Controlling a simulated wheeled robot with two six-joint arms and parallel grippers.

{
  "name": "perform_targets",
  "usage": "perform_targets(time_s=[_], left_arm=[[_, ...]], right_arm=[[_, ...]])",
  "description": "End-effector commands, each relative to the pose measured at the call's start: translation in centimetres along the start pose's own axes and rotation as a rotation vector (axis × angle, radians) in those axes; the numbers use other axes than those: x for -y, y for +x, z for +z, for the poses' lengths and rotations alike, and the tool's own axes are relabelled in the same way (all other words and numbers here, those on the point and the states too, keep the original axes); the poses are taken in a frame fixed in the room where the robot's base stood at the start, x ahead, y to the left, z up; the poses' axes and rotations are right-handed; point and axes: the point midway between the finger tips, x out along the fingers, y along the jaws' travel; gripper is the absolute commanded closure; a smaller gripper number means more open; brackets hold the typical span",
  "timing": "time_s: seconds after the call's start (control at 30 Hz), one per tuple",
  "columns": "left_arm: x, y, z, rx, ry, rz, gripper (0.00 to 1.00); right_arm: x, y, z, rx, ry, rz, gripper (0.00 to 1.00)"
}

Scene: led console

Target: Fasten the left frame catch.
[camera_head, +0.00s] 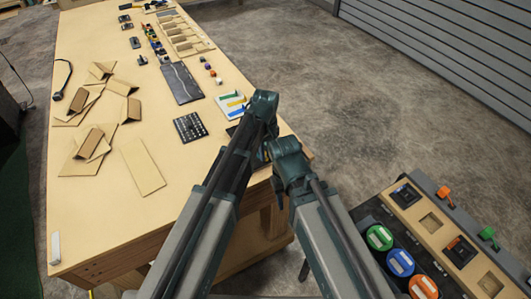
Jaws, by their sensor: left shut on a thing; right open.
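The console (382,212) stands at the lower right, cut off by the frame edge. Its pale frame (408,205) has square openings, some holding dark modules. An orange catch-like lever (445,194) and a green one (489,236) stand along the frame's far side; the orange is further left. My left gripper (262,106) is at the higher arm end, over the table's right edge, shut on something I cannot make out. My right gripper (287,150) is lower, beside it, open. The arms largely hide the fingers. Both are well left of the console, apart from the levers.
Green (380,237), blue (400,262) and orange (423,287) round buttons line the console's near side. The wooden table (105,215) holds cardboard pieces, a dark keypad (190,127), a dark panel (181,83) and a divided tray (187,38). Bare floor separates table and console.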

Motion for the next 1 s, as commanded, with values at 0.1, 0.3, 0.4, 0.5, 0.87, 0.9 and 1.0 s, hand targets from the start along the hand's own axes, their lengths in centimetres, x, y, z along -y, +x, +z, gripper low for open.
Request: perform_targets(time_s=[0.1, 0.3, 0.4, 0.5, 0.87, 0.9, 1.0], left_arm=[[0.0, 0.0, 0.0, 0.0, -0.002, 0.0, 0.73], [0.0, 0.0, 0.0, 0.0, -0.001, 0.0, 0.54], [0.0, 0.0, 0.0, 0.0, 0.0, 0.0, 0.54], [0.0, 0.0, 0.0, 0.0, 0.0, 0.0, 0.54], [0.0, -2.3, 0.0, 0.0, 0.0, 0.0, 0.54], [0.0, -2.8, 0.0, 0.0, 0.0, 0.0, 0.54], [0.0, -4.2, 0.0, 0.0, 0.0, 0.0, 0.54]], right_arm=[[0.0, 0.0, 0.0, 0.0, 0.0, 0.0, 0.54], [0.0, 0.0, 0.0, 0.0, 0.0, 0.0, 0.54], [0.0, 0.0, 0.0, 0.0, 0.0, 0.0, 0.54], [0.0, 0.0, 0.0, 0.0, 0.0, 0.0, 0.54], [-0.2, -2.2, 0.1, 0.0, -0.001, 0.0, 0.54], [-0.3, -2.8, 0.2, 0.0, -0.001, 0.0, 0.54], [-0.4, -4.2, 0.2, 0.0, 0.0, 0.0, 0.54]])
